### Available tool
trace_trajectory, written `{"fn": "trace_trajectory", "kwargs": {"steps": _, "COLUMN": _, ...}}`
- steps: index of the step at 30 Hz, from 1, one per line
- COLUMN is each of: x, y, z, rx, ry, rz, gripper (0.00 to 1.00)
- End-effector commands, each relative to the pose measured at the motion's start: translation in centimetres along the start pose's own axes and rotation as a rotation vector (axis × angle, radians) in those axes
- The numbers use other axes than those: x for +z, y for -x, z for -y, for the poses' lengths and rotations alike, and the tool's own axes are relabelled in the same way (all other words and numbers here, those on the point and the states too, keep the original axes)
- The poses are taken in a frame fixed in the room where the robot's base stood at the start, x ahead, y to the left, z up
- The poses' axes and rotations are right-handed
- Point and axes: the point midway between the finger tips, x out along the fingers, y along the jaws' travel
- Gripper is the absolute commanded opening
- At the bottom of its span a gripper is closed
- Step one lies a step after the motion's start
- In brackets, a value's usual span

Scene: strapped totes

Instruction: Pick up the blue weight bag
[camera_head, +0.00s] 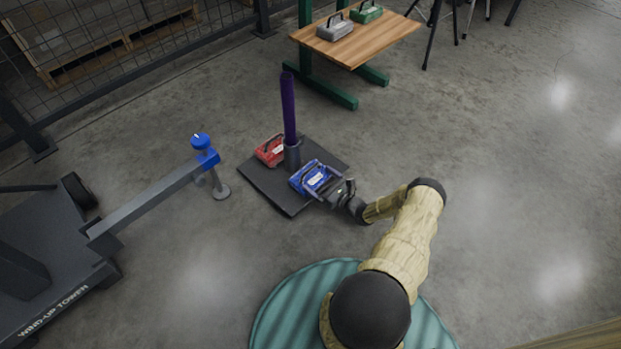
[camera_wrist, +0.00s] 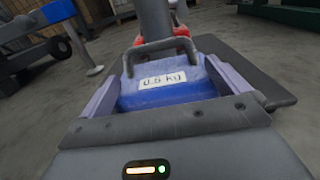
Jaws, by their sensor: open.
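The blue weight bag (camera_head: 315,178) lies on a dark square base plate (camera_head: 267,185), at the near right of an upright purple post. In the wrist view the blue bag (camera_wrist: 168,84) fills the middle, with a white "0.5 kg" label and a dark handle on top. My gripper (camera_head: 326,184) is at the bag's near right side. In the wrist view the gripper's fingers (camera_wrist: 170,88) are open, one on each side of the bag. I cannot tell whether they touch it.
A red weight bag (camera_head: 270,150) lies on the plate behind the purple post (camera_head: 288,108). A wooden table (camera_head: 356,42) at the back holds a grey bag (camera_head: 335,28) and a green bag (camera_head: 366,12). A wind-up tower leg (camera_head: 150,200) reaches in from the left.

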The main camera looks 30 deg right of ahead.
Motion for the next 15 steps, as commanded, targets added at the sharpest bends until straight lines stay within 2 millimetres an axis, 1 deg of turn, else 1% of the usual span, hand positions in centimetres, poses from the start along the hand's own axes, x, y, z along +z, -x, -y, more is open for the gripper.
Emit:
{"fn": "trace_trajectory", "kwargs": {"steps": 4, "x": 0.3, "y": -1.0, "z": 0.0, "rx": 0.001, "ry": 0.001, "rz": 0.001, "gripper": 1.0}}
{"fn": "trace_trajectory", "kwargs": {"steps": 8, "x": 0.9, "y": -2.9, "z": -0.1, "rx": 0.003, "ry": 0.002, "rz": 0.002, "gripper": 1.0}}
{"fn": "trace_trajectory", "kwargs": {"steps": 12, "x": 0.8, "y": -4.7, "z": 0.0, "rx": 0.003, "ry": 0.002, "rz": 0.001, "gripper": 1.0}}
{"fn": "trace_trajectory", "kwargs": {"steps": 15, "x": 1.0, "y": -5.2, "z": 0.0, "rx": 0.001, "ry": 0.0, "rz": 0.001, "gripper": 1.0}}
